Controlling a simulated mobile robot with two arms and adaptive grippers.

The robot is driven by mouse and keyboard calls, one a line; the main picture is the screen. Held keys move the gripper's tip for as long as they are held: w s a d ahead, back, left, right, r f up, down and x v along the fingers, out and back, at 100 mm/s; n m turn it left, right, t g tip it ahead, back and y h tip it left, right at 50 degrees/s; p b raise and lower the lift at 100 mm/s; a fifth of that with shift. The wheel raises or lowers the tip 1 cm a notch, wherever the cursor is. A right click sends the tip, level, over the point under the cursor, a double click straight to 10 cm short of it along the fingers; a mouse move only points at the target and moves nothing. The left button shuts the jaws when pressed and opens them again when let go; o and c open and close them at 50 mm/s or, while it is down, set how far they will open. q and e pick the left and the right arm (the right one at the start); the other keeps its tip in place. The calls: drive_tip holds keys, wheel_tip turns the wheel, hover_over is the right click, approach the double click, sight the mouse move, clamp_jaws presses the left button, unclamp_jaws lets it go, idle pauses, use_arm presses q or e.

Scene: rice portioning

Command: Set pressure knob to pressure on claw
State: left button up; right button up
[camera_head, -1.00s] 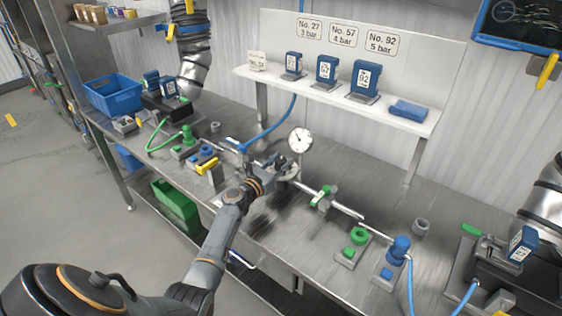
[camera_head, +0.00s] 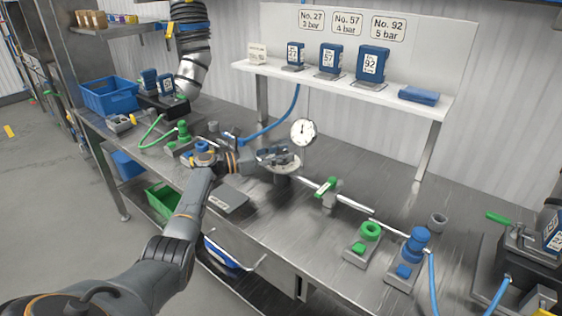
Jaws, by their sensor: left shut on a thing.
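The round grey pressure knob (camera_head: 284,166) sits below a white dial gauge (camera_head: 303,131) on the pipe along the workbench. My left gripper (camera_head: 279,156) reaches in from the left and is shut on the knob, partly hiding it. The gauge needle is too small to read surely. Blue numbered claw blocks, No. 27 (camera_head: 293,54), No. 57 (camera_head: 331,59) and No. 92 (camera_head: 371,65), stand on the shelf. Wall signs (camera_head: 347,24) above them read 3, 4 and 5 bar. Another blue labelled block (camera_head: 553,230) is in the right-hand machine; its number is unclear. My right gripper is out of view.
A green-handled valve (camera_head: 327,187) lies on the pipe right of the knob. Green (camera_head: 370,231) and blue (camera_head: 418,240) fittings stand at the front right. A blue bin (camera_head: 109,96) and a green crate (camera_head: 163,203) are at left. The bench behind the pipe at right is mostly clear.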

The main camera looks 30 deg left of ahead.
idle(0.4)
use_arm(q)
drive_tip(key=o, duration=1.2)
drive_tip(key=shift+w+d, duration=0.1)
drive_tip(key=shift+w, duration=0.05)
drive_tip(key=v, duration=1.2)
drive_tip(key=shift+f, duration=0.1)
